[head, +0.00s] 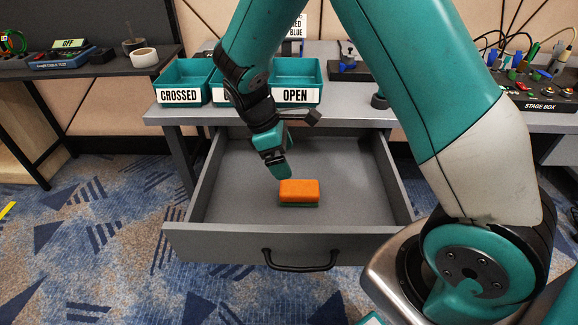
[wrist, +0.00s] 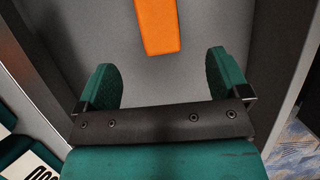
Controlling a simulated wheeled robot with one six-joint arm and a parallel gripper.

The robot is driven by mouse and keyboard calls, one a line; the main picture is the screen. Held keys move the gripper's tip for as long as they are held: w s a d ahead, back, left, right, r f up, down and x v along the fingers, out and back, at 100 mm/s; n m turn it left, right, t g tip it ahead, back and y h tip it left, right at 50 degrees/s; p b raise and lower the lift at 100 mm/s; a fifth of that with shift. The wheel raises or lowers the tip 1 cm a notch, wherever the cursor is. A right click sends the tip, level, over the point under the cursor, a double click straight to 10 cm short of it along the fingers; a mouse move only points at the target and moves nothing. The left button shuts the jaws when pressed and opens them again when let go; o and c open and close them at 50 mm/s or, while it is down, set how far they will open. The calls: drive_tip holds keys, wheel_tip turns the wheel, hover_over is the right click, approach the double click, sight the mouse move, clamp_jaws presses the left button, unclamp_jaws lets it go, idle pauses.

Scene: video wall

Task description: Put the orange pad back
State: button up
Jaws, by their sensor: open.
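The orange pad (head: 299,190) is a small block with an orange upper part and a dark green underside. It lies in the open grey drawer (head: 230,190), near the middle of the drawer floor. It also shows in the wrist view (wrist: 158,25), ahead of the fingers at the top edge, partly cut off. My gripper (head: 283,172) is over the drawer, just behind and to the left of the pad. In the wrist view its two green fingers (wrist: 165,82) are apart, with bare drawer floor between them. Nothing is held.
Teal bins stand on the desk above the drawer, labelled CROSSED (head: 180,82) and OPEN (head: 297,80); one between is mostly hidden by my arm. The drawer has a black handle (head: 300,262). A stage box (head: 535,95) is at right, a tape roll (head: 144,57) at left.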

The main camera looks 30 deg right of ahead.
drive_tip(key=s+a+r+m+t+y, duration=0.1)
drive_tip(key=s+a+r+m+y, duration=0.1)
drive_tip(key=s+a+r+y, duration=0.2)
drive_tip(key=s+a+r+m+t+y, duration=0.1)
drive_tip(key=s+a+r+m+y, duration=0.1)
drive_tip(key=s+a+r, duration=0.6)
drive_tip(key=s+r+y, duration=0.1)
drive_tip(key=s+r, duration=0.4)
drive_tip(key=s, duration=0.4)
drive_tip(key=shift+a+r+t+y, duration=0.25)
drive_tip(key=shift+a+t+y, duration=0.05)
drive_tip(key=shift+a+y, duration=0.1)
drive_tip(key=shift+w, duration=0.1)
